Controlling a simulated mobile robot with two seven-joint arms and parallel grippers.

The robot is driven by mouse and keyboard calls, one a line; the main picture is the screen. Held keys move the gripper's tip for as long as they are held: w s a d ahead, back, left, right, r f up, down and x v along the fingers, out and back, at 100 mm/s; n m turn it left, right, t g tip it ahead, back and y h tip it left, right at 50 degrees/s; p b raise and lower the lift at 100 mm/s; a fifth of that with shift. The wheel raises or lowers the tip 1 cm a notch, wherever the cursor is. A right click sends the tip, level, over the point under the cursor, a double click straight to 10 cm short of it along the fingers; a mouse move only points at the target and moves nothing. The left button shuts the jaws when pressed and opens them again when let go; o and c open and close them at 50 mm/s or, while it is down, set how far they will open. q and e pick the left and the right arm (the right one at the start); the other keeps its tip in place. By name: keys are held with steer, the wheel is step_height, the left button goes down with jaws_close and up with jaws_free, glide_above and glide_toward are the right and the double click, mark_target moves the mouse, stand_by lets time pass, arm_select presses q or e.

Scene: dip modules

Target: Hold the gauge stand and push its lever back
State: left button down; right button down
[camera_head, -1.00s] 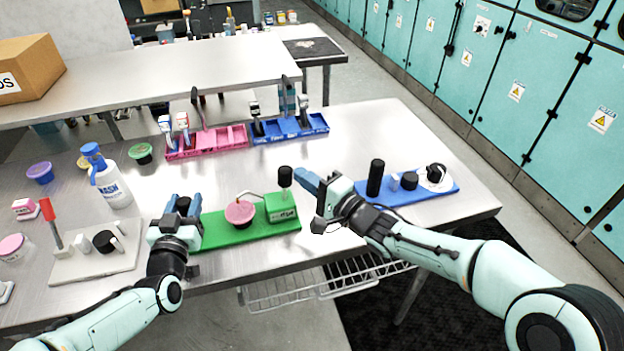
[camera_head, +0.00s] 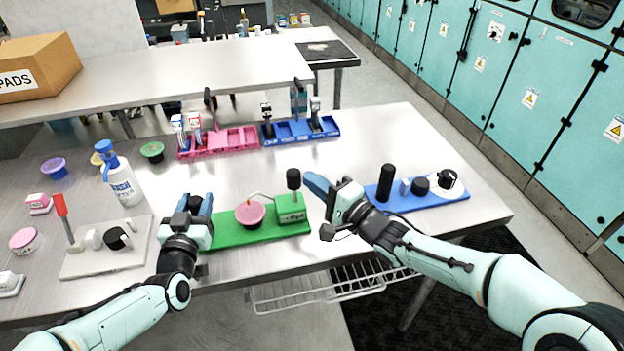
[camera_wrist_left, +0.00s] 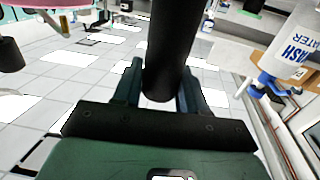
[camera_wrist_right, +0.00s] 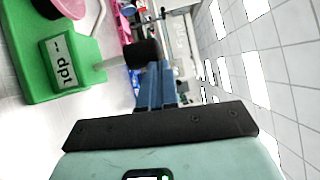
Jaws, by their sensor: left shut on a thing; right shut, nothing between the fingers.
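The gauge stand is a green base (camera_head: 235,237) with a pink-topped round gauge (camera_head: 250,213) and a green box (camera_head: 291,208) marked "dpt". A lever with a black knob (camera_head: 293,179) stands upright at the box; the knob also shows in the right wrist view (camera_wrist_right: 141,53). My left gripper (camera_head: 201,204) is shut on the black post (camera_wrist_left: 174,45) at the stand's left end. My right gripper (camera_head: 313,184) is shut and empty just right of the knob. Its fingertips (camera_wrist_right: 157,72) are close to the knob; I cannot tell if they touch.
A blue board (camera_head: 425,198) with black posts lies to the right. A grey board (camera_head: 95,262) with a red-handled lever lies to the left. A white wash bottle (camera_head: 122,183) stands behind it. Pink (camera_head: 222,152) and blue (camera_head: 325,137) trays stand farther back. The table between is clear.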

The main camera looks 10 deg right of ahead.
arm_select(q)
steer(key=shift+a, duration=0.1)
arm_select(e)
steer(key=v, duration=0.9)
steer(key=shift+r, duration=0.2)
steer(key=shift+d, duration=0.1)
arm_select(q)
steer(key=c, duration=0.6)
jaws_free()
steer(key=shift+c, duration=0.2)
steer(key=shift+r, duration=0.1)
steer(key=shift+r+p, duration=1.75)
steer(key=shift+r, duration=1.95)
arm_select(e)
steer(key=r, duration=0.3)
steer(key=shift+w+r, duration=0.25)
steer(key=shift+r, duration=0.15)
